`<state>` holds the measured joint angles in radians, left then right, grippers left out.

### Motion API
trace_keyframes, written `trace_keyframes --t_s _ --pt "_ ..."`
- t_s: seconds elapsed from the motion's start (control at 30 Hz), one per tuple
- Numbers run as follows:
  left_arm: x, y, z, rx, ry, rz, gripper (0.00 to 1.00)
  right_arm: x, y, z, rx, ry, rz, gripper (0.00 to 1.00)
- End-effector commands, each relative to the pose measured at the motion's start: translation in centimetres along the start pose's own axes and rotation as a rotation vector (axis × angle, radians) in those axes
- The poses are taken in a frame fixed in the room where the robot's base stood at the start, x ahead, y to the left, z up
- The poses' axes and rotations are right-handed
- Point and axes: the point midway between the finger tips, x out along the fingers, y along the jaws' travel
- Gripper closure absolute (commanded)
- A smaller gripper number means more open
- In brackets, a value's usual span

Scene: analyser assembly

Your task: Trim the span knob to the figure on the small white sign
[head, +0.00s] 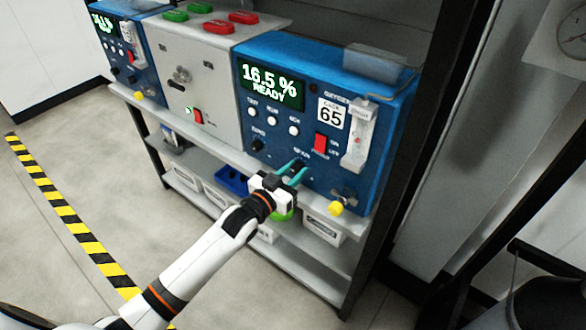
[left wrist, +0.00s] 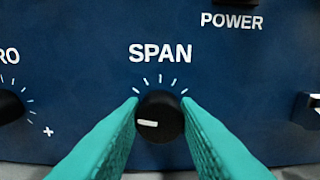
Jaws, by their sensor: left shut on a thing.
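The black span knob (left wrist: 160,116) sits under the SPAN label on the blue analyser (head: 375,97). Its white pointer mark lies on the left side, nearly level. Tick marks fan out above the knob. My left gripper (head: 297,170) is shut on the knob; in the left wrist view its teal fingers (left wrist: 160,127) stand at either side of it. In the head view the fingers largely hide the knob. The green display (head: 270,84) reads 16.5 % READY. My right gripper is out of view.
The zero knob (left wrist: 10,107) is left of the span knob. A red switch (head: 320,143), a flow tube (head: 358,137) and a yellow-tipped fitting (head: 336,209) are to the right. A grey unit (head: 190,75) stands left of the analyser. A shelf with bins is below.

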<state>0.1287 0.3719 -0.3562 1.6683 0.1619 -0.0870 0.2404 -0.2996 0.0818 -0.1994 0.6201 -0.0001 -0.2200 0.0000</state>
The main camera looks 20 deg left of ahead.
Motion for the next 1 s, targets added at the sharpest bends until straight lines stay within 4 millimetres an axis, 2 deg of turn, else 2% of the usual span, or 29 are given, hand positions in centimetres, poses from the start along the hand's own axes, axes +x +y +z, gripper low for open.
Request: trace_keyframes --t_s 0.27,0.3,0.43,0.77,0.87,1.0 --pt "0.0 0.0 0.0 0.042 -0.001 -0.001 0.94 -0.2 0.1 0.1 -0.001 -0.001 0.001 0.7" --pt "0.0 0.0 0.0 0.042 -0.001 -0.001 0.7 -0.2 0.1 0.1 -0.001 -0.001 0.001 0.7" --pt "0.0 0.0 0.0 0.041 -0.001 0.0 0.5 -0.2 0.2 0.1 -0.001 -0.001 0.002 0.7" --pt "-0.3 0.0 -0.1 0.04 0.001 0.0 0.5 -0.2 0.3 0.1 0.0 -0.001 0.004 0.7" --pt "-1.4 0.0 -0.1 0.04 0.001 0.0 0.5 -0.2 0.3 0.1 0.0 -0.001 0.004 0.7" --pt "-4.1 0.0 -0.2 0.04 0.004 0.0 0.5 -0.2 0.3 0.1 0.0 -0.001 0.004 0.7"
